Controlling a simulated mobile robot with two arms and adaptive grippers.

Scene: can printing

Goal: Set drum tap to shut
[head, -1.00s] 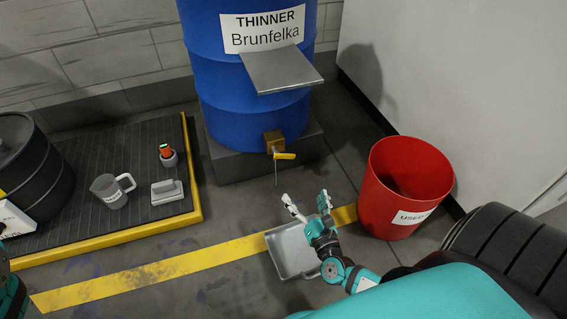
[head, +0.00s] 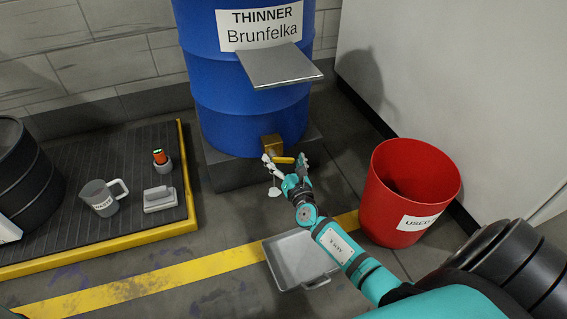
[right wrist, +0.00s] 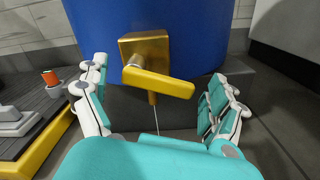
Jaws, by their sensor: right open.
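The blue thinner drum (head: 250,110) stands at the back, with a brass tap body (head: 271,143) low on its front. The tap's yellow lever (head: 284,160) points sideways to the right; it shows larger in the right wrist view (right wrist: 160,83). A thin pale stream (right wrist: 156,121) hangs below the spout, with a small pale patch (head: 274,192) under it. My right gripper (head: 285,165) is open, its fingers on either side of the lever, apart from it in the right wrist view. My left gripper is not in view.
A grey tray (head: 277,264) lies on the floor below my right arm. A red bin (head: 395,215) stands to the right. On the left, a yellow-edged platform (head: 100,255) holds a mug (head: 100,197), a grey block (head: 158,199) and a black drum (head: 30,190). A metal shelf (head: 278,66) juts above the tap.

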